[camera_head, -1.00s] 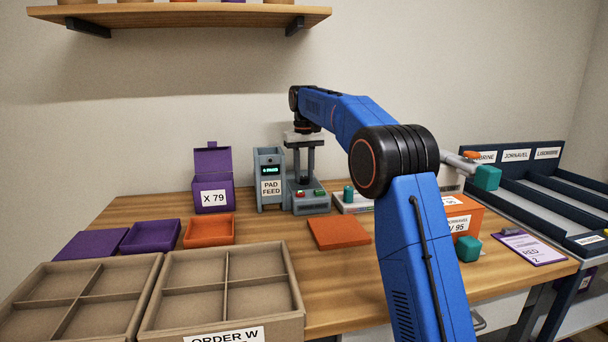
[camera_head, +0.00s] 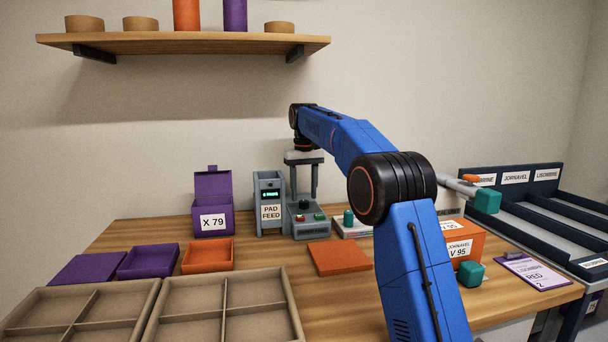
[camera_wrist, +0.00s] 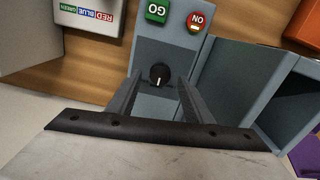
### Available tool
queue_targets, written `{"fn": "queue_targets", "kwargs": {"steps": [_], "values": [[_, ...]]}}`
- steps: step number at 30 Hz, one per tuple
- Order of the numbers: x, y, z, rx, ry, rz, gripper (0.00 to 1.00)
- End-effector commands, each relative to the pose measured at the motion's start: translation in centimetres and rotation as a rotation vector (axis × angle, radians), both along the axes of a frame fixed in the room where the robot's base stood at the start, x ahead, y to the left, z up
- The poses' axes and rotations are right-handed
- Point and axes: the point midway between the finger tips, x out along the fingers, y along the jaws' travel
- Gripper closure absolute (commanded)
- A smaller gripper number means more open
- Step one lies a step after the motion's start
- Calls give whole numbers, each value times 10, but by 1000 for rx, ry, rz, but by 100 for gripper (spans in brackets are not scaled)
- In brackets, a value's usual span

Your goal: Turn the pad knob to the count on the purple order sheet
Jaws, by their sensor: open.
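The black pad knob (camera_head: 304,205) with a white pointer line is on the grey press unit, behind its red and green buttons. In the wrist view the knob (camera_wrist: 160,75) shows between my gripper's fingers (camera_wrist: 160,88), with a gap on each side. In the head view my gripper (camera_head: 304,192) points down over the knob, open and empty. The pad feed box (camera_head: 270,221) stands left of it, with a lit display (camera_head: 270,194) too small to read surely. The purple order sheet (camera_head: 530,270) lies at the right and shows "RED" and "2".
The wrist view shows a green GO button (camera_wrist: 157,11) and a red ON button (camera_wrist: 196,21). A teal-knobbed white unit (camera_head: 350,229) stands right of the press. A purple box (camera_head: 212,222) labelled X 79 stands left.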

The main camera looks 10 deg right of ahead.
Motion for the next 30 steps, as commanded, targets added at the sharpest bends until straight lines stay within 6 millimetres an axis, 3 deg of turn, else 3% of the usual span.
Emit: {"fn": "queue_targets", "kwargs": {"steps": [6, 15, 21, 30], "values": [[1, 0, 42, 0, -4, 0, 54], [1, 0, 82, 0, -2, 0, 54], [0, 0, 94, 0, -1, 0, 54], [0, 0, 97, 0, 0, 0, 54]]}}
